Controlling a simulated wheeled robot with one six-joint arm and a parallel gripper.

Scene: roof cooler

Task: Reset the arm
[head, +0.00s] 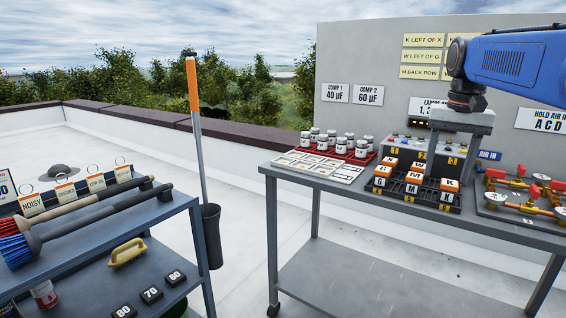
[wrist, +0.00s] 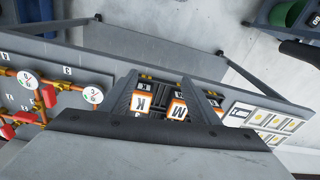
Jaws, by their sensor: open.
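My gripper (head: 455,165) is open and points down over the right-hand table, above a black rack (head: 400,200) of orange-and-white lettered blocks. In the wrist view my gripper (wrist: 161,80) has its fingers spread, with the K block (wrist: 142,103) and the M block (wrist: 177,108) showing between them. The fingers hold nothing that I can see. The head view shows the M block (head: 413,177) and the W block (head: 417,163) in the rack. Whether a finger touches a block, I cannot tell.
White jars stand on a red tray (head: 370,159) left of the rack, behind a white card (head: 310,170). Copper pipework with gauges (head: 525,190) lies to the right. A grey signboard (head: 345,60) rises behind. The left cart (head: 110,245) holds brushes.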

